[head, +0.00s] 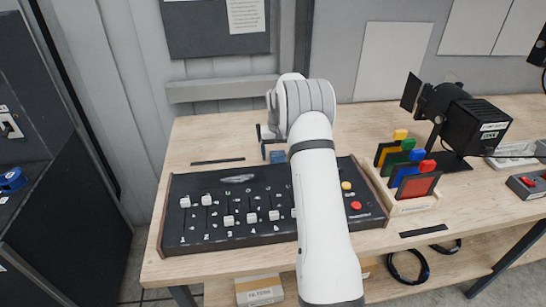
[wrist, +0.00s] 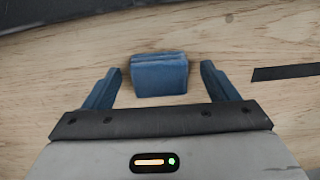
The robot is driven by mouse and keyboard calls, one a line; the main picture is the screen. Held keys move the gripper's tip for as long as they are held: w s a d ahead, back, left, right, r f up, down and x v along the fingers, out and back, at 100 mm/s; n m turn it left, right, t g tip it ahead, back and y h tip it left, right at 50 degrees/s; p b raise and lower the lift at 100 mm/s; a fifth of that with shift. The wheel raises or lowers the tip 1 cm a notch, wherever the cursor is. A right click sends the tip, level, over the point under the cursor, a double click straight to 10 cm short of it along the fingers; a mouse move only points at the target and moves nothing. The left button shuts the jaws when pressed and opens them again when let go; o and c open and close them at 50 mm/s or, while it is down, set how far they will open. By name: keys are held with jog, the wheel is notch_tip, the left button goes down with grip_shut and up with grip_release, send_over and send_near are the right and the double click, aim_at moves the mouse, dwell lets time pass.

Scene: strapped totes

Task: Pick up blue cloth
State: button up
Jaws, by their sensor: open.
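The blue cloth (wrist: 159,75) is a small folded pad on the bare wood in the wrist view. It lies between and slightly beyond the fingertips of my gripper (wrist: 160,68). The gripper's two blue fingers are apart, one on each side, with a gap of wood between each finger and the cloth. In the head view the blue cloth (head: 277,156) shows as a small blue patch behind the console, left of my arm. My gripper there (head: 266,135) is mostly hidden by my wrist. I cannot tell its exact height above the table.
The wooden table (head: 210,135) holds a black slider console (head: 235,180) just in front of the cloth. A black strip (head: 217,161) lies left of it. A rack of coloured frames (head: 415,186) and a black lamp (head: 465,120) stand right. Wood around the cloth is clear.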

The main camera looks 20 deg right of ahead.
aim_at(278, 154)
jog(key=c, duration=1.1)
jog(key=shift+o, duration=0.2)
jog(key=shift+r, duration=0.1)
notch_tip(278, 154, up, 10)
jog(key=b, duration=0.1)
jog(key=shift+b, duration=0.3)
